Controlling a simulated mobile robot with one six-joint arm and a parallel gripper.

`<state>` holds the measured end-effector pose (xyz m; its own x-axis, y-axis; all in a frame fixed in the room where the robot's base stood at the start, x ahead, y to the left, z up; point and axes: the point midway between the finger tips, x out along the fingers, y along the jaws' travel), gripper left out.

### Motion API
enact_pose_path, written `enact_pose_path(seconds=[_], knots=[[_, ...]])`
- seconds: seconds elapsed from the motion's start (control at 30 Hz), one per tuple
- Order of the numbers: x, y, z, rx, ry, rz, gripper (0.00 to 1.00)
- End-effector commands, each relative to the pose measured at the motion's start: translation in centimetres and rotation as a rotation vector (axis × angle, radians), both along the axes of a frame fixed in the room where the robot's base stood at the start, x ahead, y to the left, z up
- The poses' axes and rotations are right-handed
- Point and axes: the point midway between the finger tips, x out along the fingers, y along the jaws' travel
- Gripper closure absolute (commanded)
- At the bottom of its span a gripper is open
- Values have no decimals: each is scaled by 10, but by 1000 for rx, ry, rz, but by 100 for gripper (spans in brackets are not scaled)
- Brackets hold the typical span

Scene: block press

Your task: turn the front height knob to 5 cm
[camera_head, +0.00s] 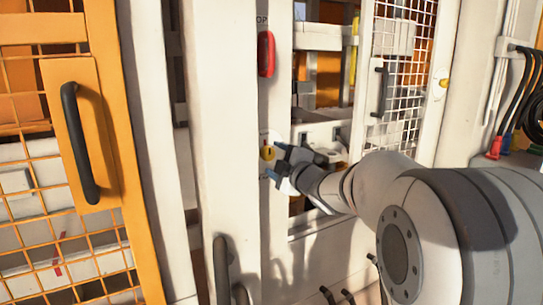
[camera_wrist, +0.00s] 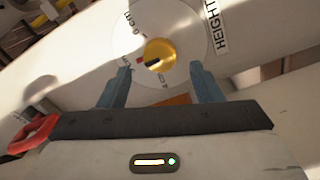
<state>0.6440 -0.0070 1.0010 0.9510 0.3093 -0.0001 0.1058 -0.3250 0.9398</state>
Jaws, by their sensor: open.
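The yellow height knob (camera_wrist: 163,50) sits on a round white dial (camera_wrist: 185,25) with a "HEIGHT" label beside it. The dial reads "4 cm" below the knob and what looks like "6 cm" at upper left. A dark mark with a red end lies on the knob's lower left, between those two readings; its exact setting is hard to read. In the head view the knob (camera_head: 268,153) is on a white upright. My gripper (camera_head: 275,162) is right in front of it. In the wrist view my gripper (camera_wrist: 160,68) is open, its blue-grey fingers either side of the knob, apart from it.
A red handle (camera_head: 266,54) is above the knob on the same upright. An orange mesh door with a black handle (camera_head: 80,143) stands at left. A white mesh door (camera_head: 404,65) is at right. Black cables (camera_head: 525,85) hang at far right.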

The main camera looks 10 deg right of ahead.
Motion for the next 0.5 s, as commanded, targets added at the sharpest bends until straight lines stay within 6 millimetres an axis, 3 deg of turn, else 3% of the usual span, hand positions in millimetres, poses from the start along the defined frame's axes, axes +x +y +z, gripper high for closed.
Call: enact_pose_path(seconds=[0.2, 0.5], knots=[[-29, -10, 1, -1, -1, -1, 41], [-35, -11, -1, 0, 0, 0, 41]])
